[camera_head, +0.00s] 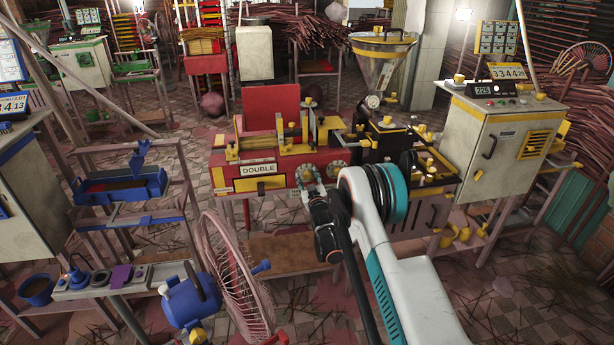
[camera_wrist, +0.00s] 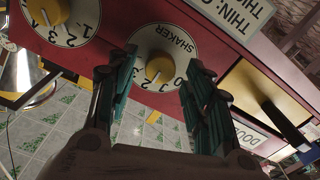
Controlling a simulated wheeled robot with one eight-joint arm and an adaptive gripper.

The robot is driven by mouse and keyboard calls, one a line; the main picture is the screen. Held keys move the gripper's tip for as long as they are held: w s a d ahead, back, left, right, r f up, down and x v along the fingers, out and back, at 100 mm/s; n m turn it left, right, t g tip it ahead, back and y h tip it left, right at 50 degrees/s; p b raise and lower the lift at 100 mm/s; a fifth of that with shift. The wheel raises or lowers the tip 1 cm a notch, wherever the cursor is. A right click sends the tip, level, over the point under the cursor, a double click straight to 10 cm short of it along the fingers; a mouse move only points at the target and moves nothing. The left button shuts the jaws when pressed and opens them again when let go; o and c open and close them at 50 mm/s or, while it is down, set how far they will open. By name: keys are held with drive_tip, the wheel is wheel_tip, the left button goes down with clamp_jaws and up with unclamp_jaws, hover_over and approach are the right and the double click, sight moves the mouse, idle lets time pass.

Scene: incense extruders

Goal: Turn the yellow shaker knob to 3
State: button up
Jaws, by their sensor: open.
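The yellow shaker knob (camera_wrist: 159,69) sits at the middle of a white round dial (camera_wrist: 158,46) marked SHAKER, with numbers around it. The dial appears upside down in the wrist view, on the front of the red machine. The knob's pointer is too small to read surely. My gripper (camera_wrist: 162,60) is open, with one teal finger on each side of the knob; I see no clear contact. In the head view, the shaker dial (camera_head: 306,172) is partly covered by my gripper (camera_head: 312,190), in front of the machine (camera_head: 225,178).
A second yellow knob (camera_wrist: 47,11) on a numbered dial is close beside, at upper left in the wrist view. A yellow panel with a dark handle (camera_wrist: 285,122) is at the right. A pink fan (camera_head: 236,270) stands at front left in the head view.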

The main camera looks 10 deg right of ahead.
drive_tip(key=shift+c, duration=0.6)
drive_tip(key=c, duration=0.9)
drive_tip(key=shift+m, duration=0.3)
drive_tip(key=shift+d+m, duration=0.15)
drive_tip(key=shift+m, duration=2.95)
drive_tip(key=o, duration=1)
